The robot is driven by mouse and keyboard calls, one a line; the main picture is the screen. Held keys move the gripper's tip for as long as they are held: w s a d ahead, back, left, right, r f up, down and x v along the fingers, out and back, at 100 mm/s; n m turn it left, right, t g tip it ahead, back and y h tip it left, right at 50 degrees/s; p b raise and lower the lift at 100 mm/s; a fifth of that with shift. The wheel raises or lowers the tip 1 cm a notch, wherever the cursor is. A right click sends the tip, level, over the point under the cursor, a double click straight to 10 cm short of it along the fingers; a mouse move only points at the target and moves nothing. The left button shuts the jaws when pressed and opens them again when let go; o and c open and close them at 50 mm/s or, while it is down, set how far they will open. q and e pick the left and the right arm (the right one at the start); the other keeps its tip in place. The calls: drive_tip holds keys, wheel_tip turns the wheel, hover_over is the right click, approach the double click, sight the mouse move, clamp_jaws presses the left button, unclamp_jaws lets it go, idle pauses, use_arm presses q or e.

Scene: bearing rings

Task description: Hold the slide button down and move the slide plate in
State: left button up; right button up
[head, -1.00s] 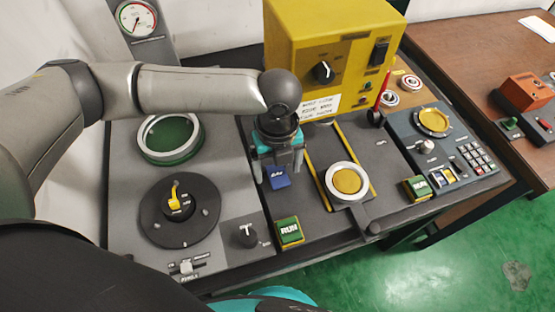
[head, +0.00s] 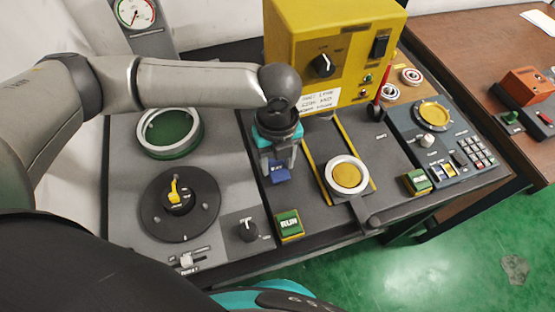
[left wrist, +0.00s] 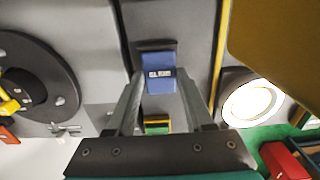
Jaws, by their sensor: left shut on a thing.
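The blue button (head: 279,178) stands on the dark panel, left of the slide track. My left gripper (head: 279,168) comes down on it from above and is shut on it, a finger on each side. The left wrist view shows the blue button (left wrist: 160,80), with a white label, between the fingers (left wrist: 158,100). I cannot tell how far it is pressed. The slide plate (head: 347,160) carries a pale ring with a yellow disc and sits between two yellow rails. Its handle (head: 373,221) points to the front edge, with no gripper on it. My right gripper is not in view.
A yellow control box (head: 335,50) stands behind the track, with a red-tipped lever (head: 382,92) at its right. A green RUN button (head: 289,224) is near the front. A black dial (head: 180,205) lies left, a keypad panel (head: 450,150) right.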

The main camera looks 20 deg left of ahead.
use_arm(q)
clamp_jaws()
